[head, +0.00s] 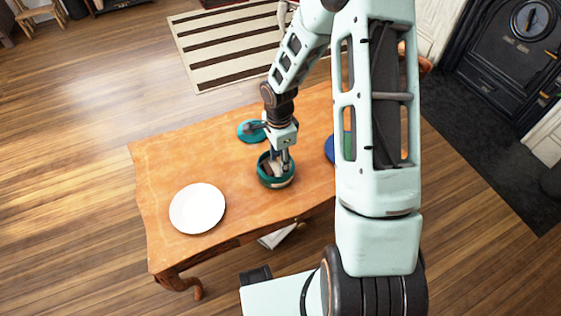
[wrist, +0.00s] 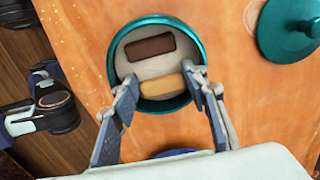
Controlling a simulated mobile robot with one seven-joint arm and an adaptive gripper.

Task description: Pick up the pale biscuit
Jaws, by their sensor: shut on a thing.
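The pale biscuit (wrist: 163,86) lies in the round teal tin (wrist: 196,49) in the wrist view, towards the tin's near side. My gripper (wrist: 160,88) reaches into the tin, with one finger at each end of the pale biscuit, and is shut on it. A dark brown biscuit (wrist: 150,47) lies beside it on the tin's pale bottom. In the head view my gripper (head: 279,163) points down into the tin (head: 277,183) on the wooden table. The pale biscuit cannot be made out clearly there.
The teal lid (wrist: 290,30) lies on the table (head: 165,165) beside the tin. A white plate (head: 197,208) lies at the table's left, with bare tabletop between it and the tin. A blue item (head: 330,150) is partly hidden behind my arm.

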